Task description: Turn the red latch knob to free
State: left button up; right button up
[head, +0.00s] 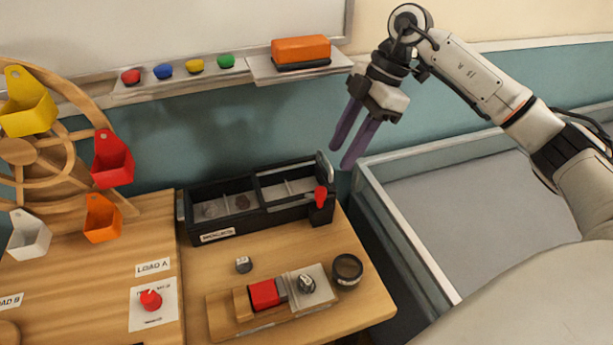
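A red knob (151,299) sits on a white plate (141,318) on the wooden board, below the LOAD A label. It has a pale mark on its top edge. The small print above and below it is too blurred to read, so I cannot tell its setting. A second red part, a small lever (320,196), is on the right end of the black divided box (282,204). My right gripper (342,157) hangs in the air above and right of that box, its two purple fingers apart and empty, far from the red knob. My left gripper is not in view.
A wooden wheel (67,150) with coloured buckets stands at the left, near the knob. A wooden fixture (221,319) with a red block, a small grey block (243,265) and a dark round dish (347,269) are right of it. A grey bin (405,232) stands at right.

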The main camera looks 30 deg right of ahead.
aim_at(321, 189)
jog(key=x, duration=1)
jog(key=shift+f, duration=0.15)
grip_shut()
